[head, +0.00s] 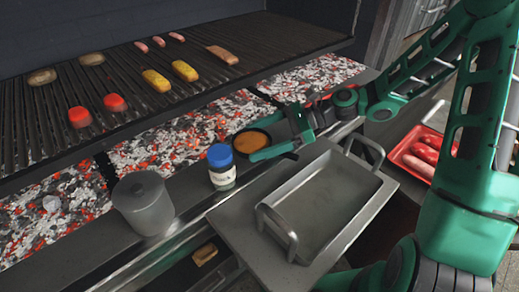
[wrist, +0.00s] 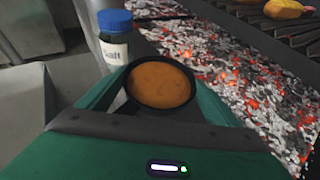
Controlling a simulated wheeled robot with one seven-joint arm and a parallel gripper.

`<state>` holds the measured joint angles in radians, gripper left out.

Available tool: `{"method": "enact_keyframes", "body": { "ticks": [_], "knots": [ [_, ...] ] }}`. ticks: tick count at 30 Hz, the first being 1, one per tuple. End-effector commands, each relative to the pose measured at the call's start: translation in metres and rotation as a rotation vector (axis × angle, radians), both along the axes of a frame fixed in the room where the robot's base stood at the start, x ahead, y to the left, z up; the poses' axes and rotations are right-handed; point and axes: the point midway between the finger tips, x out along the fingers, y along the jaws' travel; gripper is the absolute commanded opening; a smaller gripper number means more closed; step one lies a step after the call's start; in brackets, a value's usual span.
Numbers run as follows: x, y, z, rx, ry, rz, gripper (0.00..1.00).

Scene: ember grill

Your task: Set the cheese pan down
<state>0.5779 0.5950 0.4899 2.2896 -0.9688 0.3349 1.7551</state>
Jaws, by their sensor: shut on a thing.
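The cheese pan (head: 251,141) is a small round black pan with smooth orange contents. In the head view it is at the front edge of the ember bed, just right of the blue-capped salt jar. My gripper (head: 275,142) is shut on the pan from its right side. In the wrist view the pan (wrist: 160,84) looks level between the green fingers, with the salt jar (wrist: 115,38) close behind its left side. The grip point on the pan is hidden by my gripper. I cannot tell whether the pan's base touches the ledge.
An empty metal tray (head: 318,205) with raised handles lies right in front of my gripper. A grey lidded pot (head: 143,203) stands left of the salt jar. Glowing embers (head: 180,140) lie behind, below the grill grate (head: 130,105) with food. A red tray (head: 408,156) of sausages is at right.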

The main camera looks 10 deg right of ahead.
Motion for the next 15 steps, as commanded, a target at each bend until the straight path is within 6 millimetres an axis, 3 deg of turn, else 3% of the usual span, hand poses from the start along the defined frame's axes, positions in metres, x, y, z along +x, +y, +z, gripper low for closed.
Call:
{"method": "enact_keyframes", "body": {
  "ticks": [9,15],
  "knots": [
    [-0.001,0.002,-0.036,0.001,0.002,0.002,0.43],
    [-0.001,0.001,-0.037,0.0,0.0,0.002,0.43]
  ]
}}
